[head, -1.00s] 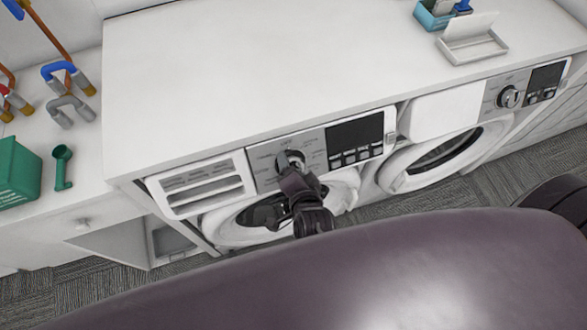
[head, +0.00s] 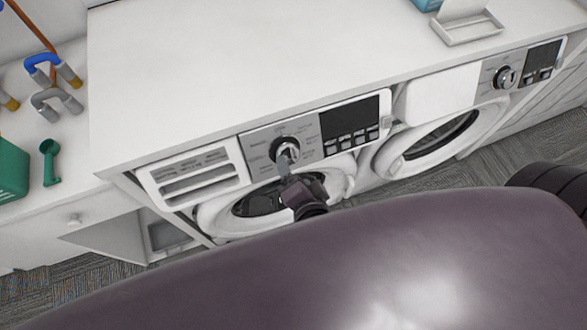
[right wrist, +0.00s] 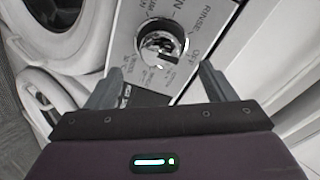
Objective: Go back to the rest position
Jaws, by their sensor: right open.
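My left gripper is not in view.
The left washing machine's round door (head: 215,218) lies behind my right gripper. A second washing machine with a knob (head: 506,76) stands to the right. A green scoop (head: 50,162) lies at left.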

